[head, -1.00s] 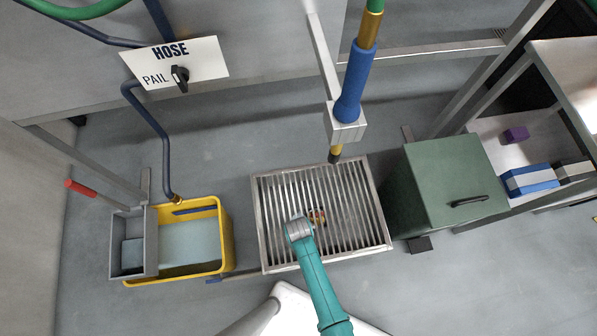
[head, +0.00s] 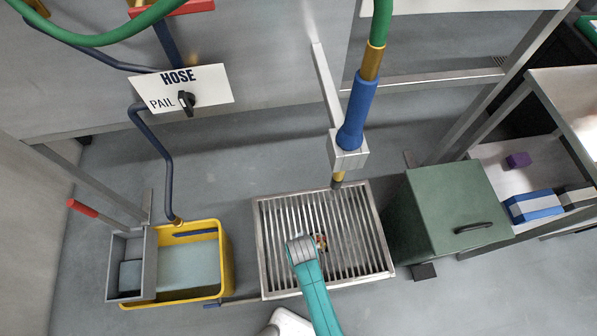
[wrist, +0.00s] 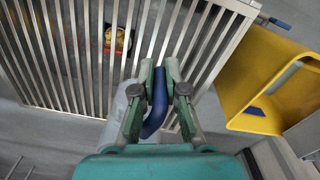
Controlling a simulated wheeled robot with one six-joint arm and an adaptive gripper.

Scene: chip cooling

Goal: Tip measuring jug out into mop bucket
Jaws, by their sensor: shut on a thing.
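The measuring jug (wrist: 120,107) is a pale translucent vessel with a blue handle (wrist: 155,112), partly hidden by my gripper in the wrist view. My gripper (wrist: 159,74) is shut on the blue handle. The jug's contents and its exact tilt cannot be told. The yellow mop bucket (head: 226,262) stands on the floor left of the grate, with a grey wringer part and pale bluish water inside. It also shows at the right of the wrist view (wrist: 262,72), apart from the jug.
A metal floor grate (head: 265,235) lies below my arm, with a small yellow and red thing (wrist: 118,40) seen at its bars. A hose nozzle (head: 355,110) hangs above it. A green cabinet (head: 440,205) stands right. A pipe (head: 160,150) comes down over the bucket.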

